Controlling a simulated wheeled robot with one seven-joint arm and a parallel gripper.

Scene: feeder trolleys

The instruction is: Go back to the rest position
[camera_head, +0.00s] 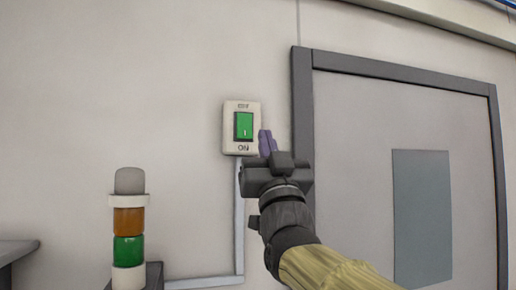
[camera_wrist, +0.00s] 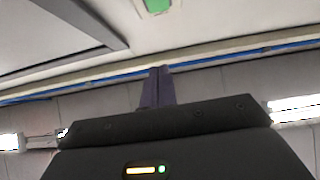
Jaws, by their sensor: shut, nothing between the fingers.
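My gripper (camera_head: 267,143) is in the head view, raised in front of the wall, just right of and below a wall switch. Its purple fingers are shut with nothing between them. The switch (camera_head: 243,127) is a white plate with a green rocker and the word ON below it. The fingertips appear beside the plate's lower right edge; I cannot tell whether they touch it. In the wrist view my shut fingers (camera_wrist: 157,88) point up, and a green patch on a pale surface (camera_wrist: 156,5) shows at the top edge.
A grey-framed door (camera_head: 350,150) with a grey panel stands right of the switch. A signal lamp (camera_head: 129,222) with orange and green bands stands at the lower left. A conduit (camera_head: 239,220) runs down from the switch. A grey surface edge (camera_head: 15,250) is at the far left.

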